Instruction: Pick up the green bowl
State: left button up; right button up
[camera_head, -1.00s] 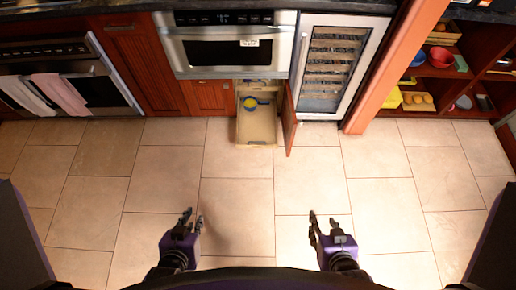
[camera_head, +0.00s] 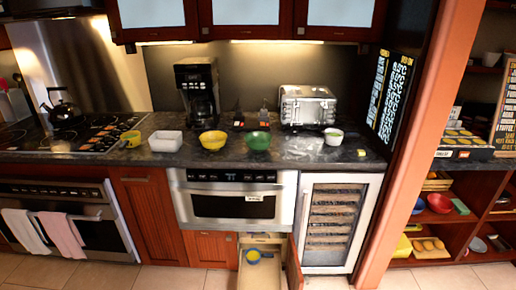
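The green bowl (camera_head: 258,141) sits on the dark countertop (camera_head: 305,160), above the microwave drawer (camera_head: 233,205). It is between a yellow bowl (camera_head: 212,140) on its left and a silver toaster (camera_head: 307,106) on its right. Neither of my grippers shows in this view now.
A white container (camera_head: 166,141), a small yellow cup (camera_head: 131,139) and a white cup (camera_head: 333,136) also stand on the counter. An orange post (camera_head: 409,160) rises at the right.

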aim_at(257, 141)
jog(key=i+j+z, duration=0.35)
jog(key=i+j, duration=0.4)
jog(key=j, duration=0.15)
